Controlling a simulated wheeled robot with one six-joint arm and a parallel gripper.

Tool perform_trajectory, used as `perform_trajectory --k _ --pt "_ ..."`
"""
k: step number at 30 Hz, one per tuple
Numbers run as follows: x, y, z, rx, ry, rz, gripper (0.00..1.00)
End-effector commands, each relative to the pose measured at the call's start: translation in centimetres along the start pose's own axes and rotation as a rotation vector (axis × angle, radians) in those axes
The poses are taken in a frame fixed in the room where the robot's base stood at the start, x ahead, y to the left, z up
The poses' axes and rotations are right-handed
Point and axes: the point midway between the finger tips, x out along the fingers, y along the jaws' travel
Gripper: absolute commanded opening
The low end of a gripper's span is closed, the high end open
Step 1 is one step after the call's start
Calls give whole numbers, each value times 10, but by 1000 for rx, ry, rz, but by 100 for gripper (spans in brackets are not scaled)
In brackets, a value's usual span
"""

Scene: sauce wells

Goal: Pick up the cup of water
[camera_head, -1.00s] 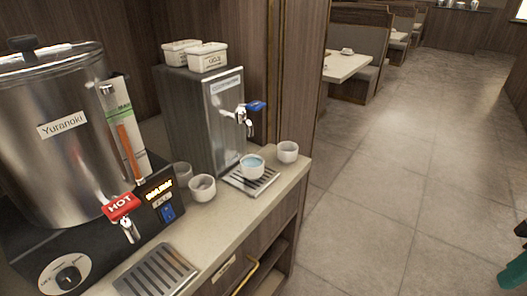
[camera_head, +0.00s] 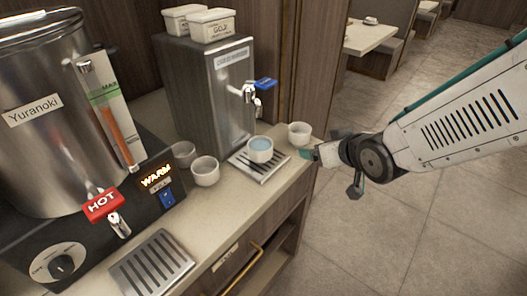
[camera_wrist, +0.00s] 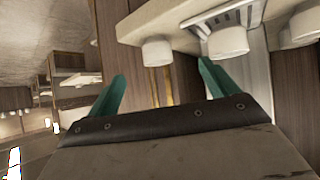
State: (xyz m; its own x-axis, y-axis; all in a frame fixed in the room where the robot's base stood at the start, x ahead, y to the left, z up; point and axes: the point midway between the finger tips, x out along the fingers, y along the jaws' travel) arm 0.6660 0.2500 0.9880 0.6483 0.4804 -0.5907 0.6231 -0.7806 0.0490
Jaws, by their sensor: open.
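The cup of water (camera_head: 260,150) is a small white cup with pale blue water. It stands upright on the drip tray under the blue-handled tap. In the wrist view, which looks upside down, the cup on the slotted tray (camera_wrist: 228,41) appears to be the same one; its water is not visible there. My gripper (camera_head: 308,154) is to the right of the cup by the counter's edge, apart from it. In the wrist view my gripper's (camera_wrist: 161,70) two teal fingers are spread, with nothing held between them.
An empty white cup (camera_head: 299,134) stands right of the tray, close to my gripper. Two more cups (camera_head: 205,171) stand to the left. The cold water dispenser (camera_head: 210,90) rises behind the tray. A hot urn (camera_head: 45,140) fills the left. Open floor lies at right.

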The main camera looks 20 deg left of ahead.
Motion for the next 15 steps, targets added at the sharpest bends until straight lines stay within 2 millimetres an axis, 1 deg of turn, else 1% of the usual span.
perform_trajectory --k 1,3,6,10,15 --pt "18 -25 3 -26 40 -52 86" --pt "33 -53 2 -47 107 -111 86" --pt "46 -83 2 -65 180 -177 86" --pt "54 -104 2 -73 231 -223 86" --pt "70 -112 -2 -74 246 -234 86"
